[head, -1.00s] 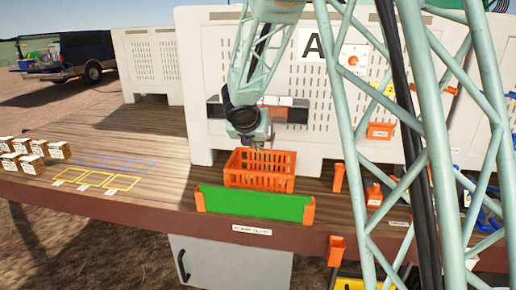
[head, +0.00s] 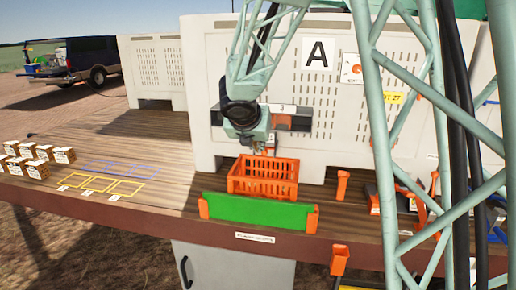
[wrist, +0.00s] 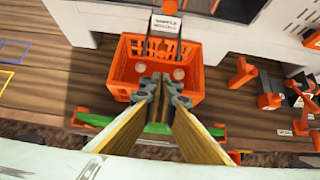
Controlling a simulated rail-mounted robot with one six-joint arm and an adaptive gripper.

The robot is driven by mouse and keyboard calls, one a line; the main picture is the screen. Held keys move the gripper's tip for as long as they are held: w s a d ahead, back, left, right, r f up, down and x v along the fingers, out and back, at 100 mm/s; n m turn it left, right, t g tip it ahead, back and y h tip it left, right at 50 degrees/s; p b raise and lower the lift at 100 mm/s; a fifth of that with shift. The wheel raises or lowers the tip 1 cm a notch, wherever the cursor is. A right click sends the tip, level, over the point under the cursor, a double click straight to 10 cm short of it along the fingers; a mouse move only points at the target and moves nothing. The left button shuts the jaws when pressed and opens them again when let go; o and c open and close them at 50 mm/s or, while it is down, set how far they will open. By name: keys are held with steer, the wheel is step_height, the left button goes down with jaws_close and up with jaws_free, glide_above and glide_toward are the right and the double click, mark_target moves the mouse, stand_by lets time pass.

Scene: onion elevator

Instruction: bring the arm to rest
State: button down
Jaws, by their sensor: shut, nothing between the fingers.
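My gripper (head: 258,147) hangs from my arm just above the back part of an orange crate (head: 263,186) on the wooden table. In the wrist view the fingers of my gripper (wrist: 160,84) are together, with nothing between them. The crate (wrist: 193,84) lies beyond the fingertips there, and two small round pale brown things, perhaps onions, show inside it. The fingers hide part of the crate's near side.
A green panel with orange ends (head: 257,211) stands along the table's front edge. A grey box (head: 290,118) is on the white bin wall (head: 330,150) behind. Small cartons (head: 37,170) and taped outlines (head: 98,184) are left. Orange holders (head: 343,183) stand right. Table space left of the crate is clear.

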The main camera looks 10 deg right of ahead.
steer(key=s+d+r+m+g+b, duration=0.1)
steer(key=s+d+m+b, duration=0.15)
steer(key=s+m, duration=0.45)
steer(key=s+d+r+m+g+b, duration=0.15)
steer(key=s+d+m, duration=0.25)
steer(key=s, duration=0.7)
steer(key=s+d+r+m+b, duration=0.1)
steer(key=s+d+r+m, duration=0.15)
steer(key=s+m, duration=0.45)
steer(key=s+a+f+m+y+b, duration=0.1)
steer(key=s+a+f+m+b, duration=0.1)
steer(key=s, duration=0.8)
steer(key=s+a+f+m+g+y+b, duration=0.1)
steer(key=s+a+f+m+b, duration=0.1)
steer(key=s+m, duration=0.4)
steer(key=s+a+f+m+y+b, duration=0.1)
steer(key=s+a+f+m, duration=0.3)
steer(key=s, duration=1.1)
steer(key=shift+s+f+m+g+y+b, duration=0.2)
steer(key=shift+f+m+g+y+b, duration=0.15)
steer(key=shift+m, duration=0.25)
